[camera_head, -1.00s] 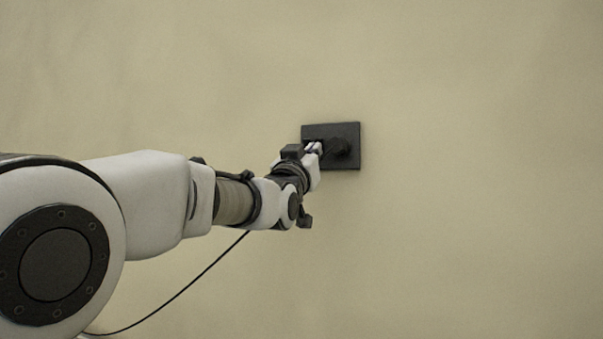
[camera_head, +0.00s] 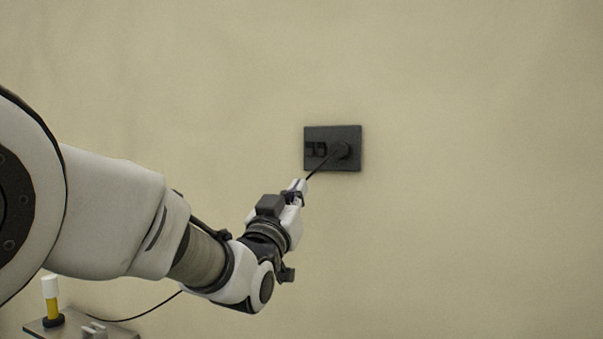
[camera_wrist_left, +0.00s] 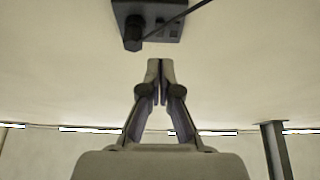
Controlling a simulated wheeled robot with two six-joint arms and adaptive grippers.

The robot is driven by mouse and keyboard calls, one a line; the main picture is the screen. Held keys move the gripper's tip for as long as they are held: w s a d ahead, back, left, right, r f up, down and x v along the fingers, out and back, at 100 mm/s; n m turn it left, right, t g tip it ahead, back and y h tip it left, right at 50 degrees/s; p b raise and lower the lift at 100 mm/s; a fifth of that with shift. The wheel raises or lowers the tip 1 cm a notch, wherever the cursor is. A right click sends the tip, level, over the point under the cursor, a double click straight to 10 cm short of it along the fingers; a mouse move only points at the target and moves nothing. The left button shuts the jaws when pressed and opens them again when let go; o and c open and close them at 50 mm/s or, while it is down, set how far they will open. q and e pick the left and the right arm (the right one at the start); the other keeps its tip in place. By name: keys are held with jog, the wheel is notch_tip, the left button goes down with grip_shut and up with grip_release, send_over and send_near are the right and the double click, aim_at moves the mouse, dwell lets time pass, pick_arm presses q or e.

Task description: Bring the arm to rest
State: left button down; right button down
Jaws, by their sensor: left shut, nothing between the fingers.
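My left gripper (camera_head: 297,187) is shut and empty, below and to the left of a dark wall plate and apart from it. In the left wrist view its closed fingertips (camera_wrist_left: 160,72) point up towards the plate. The dark plate (camera_head: 331,164) is on the wall, with a round dark knob (camera_head: 341,150) at its right and two small dark openings at its left. It also shows at the top of the left wrist view (camera_wrist_left: 172,13). My right gripper is not in view.
A metal surface (camera_head: 60,330) at the lower left bears a yellow and white upright piece (camera_head: 52,298). A dark post (camera_wrist_left: 277,150) stands at the right in the left wrist view. The wall around is bare.

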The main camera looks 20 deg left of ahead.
pick_arm(q)
jog(key=w+a+f+n+g+b, duration=0.1)
jog(key=w+f+g+b, duration=0.25)
jog(key=f, duration=1.85)
jog(key=w+a+f+g+b, duration=0.15)
jog(key=f+g+b, duration=0.25)
jog(key=f, duration=1.8)
jog(key=s+a+f+g+b, duration=0.1)
jog(key=s+f+g+b, duration=0.15)
jog(key=s+f, duration=0.75)
jog(key=s+f+g+y+b, duration=0.1)
jog(key=s+f+g, duration=0.35)
jog(key=f, duration=1.15)
jog(key=s+a+f+g+b, duration=0.1)
jog(key=s+f+g+b, duration=0.15)
jog(key=s+f, duration=0.8)
jog(key=s+f+g, duration=0.3)
jog(key=s, duration=0.5)
jog(key=s+f+g, duration=0.3)
jog(key=s+f, duration=0.1)
jog(key=s, duration=0.5)
jog(key=shift+s+d, duration=0.2)
